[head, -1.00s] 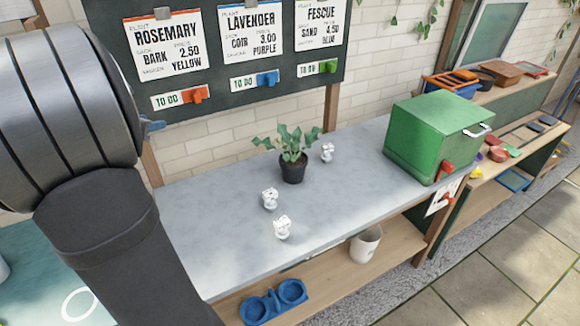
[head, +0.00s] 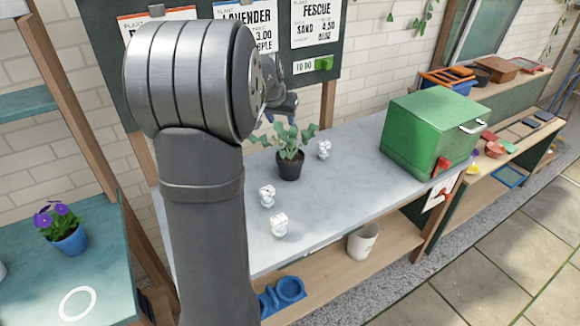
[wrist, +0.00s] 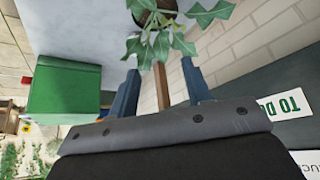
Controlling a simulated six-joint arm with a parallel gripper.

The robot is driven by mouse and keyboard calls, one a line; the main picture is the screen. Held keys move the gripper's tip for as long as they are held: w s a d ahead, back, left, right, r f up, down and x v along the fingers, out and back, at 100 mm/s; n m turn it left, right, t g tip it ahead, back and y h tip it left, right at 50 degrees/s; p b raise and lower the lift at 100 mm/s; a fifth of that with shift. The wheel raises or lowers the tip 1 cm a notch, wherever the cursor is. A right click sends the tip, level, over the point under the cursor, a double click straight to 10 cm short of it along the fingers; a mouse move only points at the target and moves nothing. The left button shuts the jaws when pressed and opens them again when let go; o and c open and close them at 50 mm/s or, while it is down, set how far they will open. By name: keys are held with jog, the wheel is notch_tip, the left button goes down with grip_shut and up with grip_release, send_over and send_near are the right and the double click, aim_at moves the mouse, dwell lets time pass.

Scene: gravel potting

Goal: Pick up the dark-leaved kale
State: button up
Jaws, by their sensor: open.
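A leafy grey-green plant, the kale (head: 291,143), stands upright in a dark round pot (head: 289,170) on the grey worktop (head: 335,215). In the wrist view its leaves (wrist: 160,45) are at the top, with part of the dark pot (wrist: 146,10) cut off by the frame edge. My gripper (wrist: 160,69) is open and empty, its two blue fingers pointing toward the plant. In the head view my gripper (head: 281,104) is above and behind the plant, partly hidden by my arm. The jaws are not around the pot.
A green box (head: 430,135) is at the worktop's right. The dark board (head: 330,85) with cards is behind. A purple-flowered plant (head: 60,228) in a blue pot is at left. The front worktop is mostly clear.

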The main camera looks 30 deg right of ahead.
aim_at(289, 140)
jog(key=x, duration=1.2)
jog(key=shift+x, duration=2.6)
jog(key=shift+s+d, duration=0.1)
jog(key=shift+d, duration=0.1)
jog(key=shift+c, duration=0.3)
grip_shut()
